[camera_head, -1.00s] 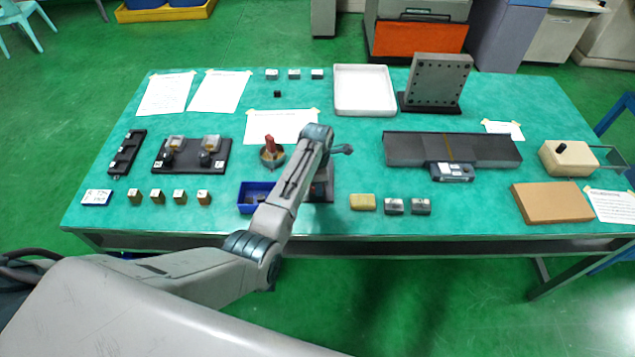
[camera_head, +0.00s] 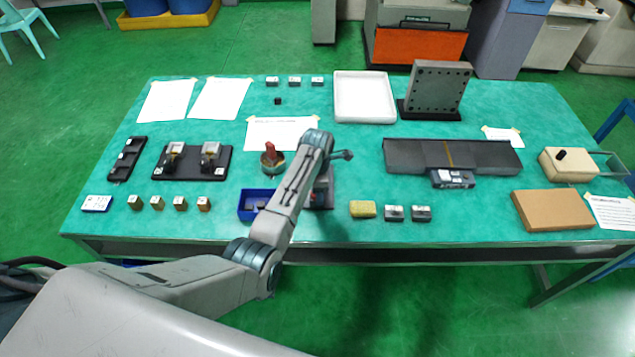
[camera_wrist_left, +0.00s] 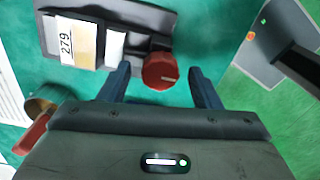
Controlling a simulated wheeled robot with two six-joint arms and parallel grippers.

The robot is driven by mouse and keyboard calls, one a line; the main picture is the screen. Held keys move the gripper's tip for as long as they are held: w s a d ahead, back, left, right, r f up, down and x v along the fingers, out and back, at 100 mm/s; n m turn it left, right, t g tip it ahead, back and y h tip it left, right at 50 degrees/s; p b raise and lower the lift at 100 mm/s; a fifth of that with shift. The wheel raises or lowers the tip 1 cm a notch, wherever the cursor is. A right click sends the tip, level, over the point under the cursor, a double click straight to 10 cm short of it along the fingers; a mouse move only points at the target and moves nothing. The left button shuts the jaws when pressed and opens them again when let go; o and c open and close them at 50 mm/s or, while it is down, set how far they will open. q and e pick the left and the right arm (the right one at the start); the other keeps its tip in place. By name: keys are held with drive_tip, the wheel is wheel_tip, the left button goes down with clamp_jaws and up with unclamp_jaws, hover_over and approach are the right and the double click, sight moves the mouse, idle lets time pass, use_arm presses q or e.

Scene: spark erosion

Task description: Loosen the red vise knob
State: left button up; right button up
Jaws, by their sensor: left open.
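The red vise knob (camera_wrist_left: 160,71) shows in the left wrist view, at the lower right corner of the dark vise (camera_wrist_left: 100,15). A white label reading 279 is on the vise. My left gripper (camera_wrist_left: 161,77) is open, with one dark finger on each side of the knob and a visible gap to both. I cannot tell how deep the fingers reach around it. My right gripper is in neither view.
A brass pot with a red top (camera_head: 271,158) stands left of my arm, close to the gripper in the left wrist view. A blue bin (camera_head: 246,212) lies by my forearm. A yellow block (camera_head: 362,209) and two metal blocks (camera_head: 408,213) stand right of the vise.

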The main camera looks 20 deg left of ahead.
use_arm(q)
wheel_tip(320, 180, up, 10)
drive_tip(key=b, duration=0.3)
drive_tip(key=shift+r, duration=0.25)
